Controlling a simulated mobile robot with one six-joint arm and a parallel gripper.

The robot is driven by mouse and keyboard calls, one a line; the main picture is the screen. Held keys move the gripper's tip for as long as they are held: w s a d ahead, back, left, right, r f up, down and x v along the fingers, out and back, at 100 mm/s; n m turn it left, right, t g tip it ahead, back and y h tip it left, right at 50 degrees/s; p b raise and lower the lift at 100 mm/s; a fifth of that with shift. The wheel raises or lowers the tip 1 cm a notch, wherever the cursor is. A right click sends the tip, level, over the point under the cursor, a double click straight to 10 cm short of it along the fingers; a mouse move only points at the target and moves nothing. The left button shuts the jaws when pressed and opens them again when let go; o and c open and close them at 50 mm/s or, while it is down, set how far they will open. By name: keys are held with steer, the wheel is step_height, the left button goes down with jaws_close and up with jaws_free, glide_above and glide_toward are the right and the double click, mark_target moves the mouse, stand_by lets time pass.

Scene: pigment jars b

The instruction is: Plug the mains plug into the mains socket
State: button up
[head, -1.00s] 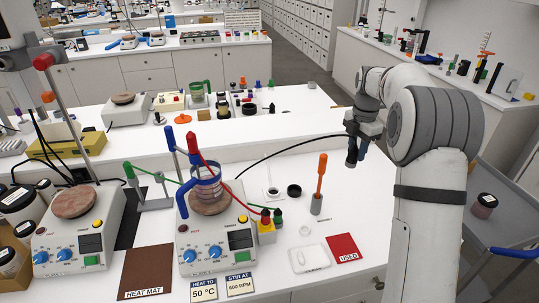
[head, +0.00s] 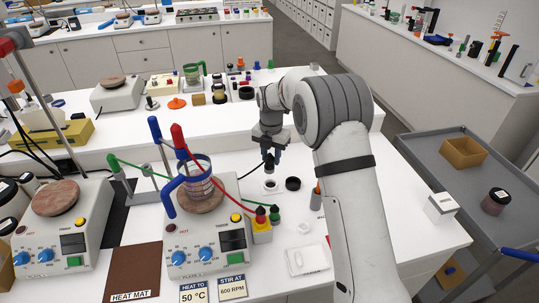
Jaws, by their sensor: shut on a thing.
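The mains socket (head: 270,184), a white plate with a round dark recess, is set in the white bench just below the plug. The recess still shows, and the plug appears apart from it, above it. The plug's pins are too small to make out, so I cannot tell how they line up.
A black ring-shaped cap (head: 293,184) lies right of the socket. A stirrer hot plate (head: 205,240) with a glass beaker (head: 198,185) stands to the left.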

steer(key=shift+w, duration=0.15)
steer(key=shift+w+d+r, duration=0.1)
steer(key=shift+w, duration=0.1)
steer(key=shift+n, duration=0.3)
steer(key=shift+f+b, duration=1.9)
steer(key=shift+f, duration=0.95)
steer(key=shift+f+b, duration=0.8)
steer(key=shift+f, duration=0.45)
steer(key=o, duration=1.1)
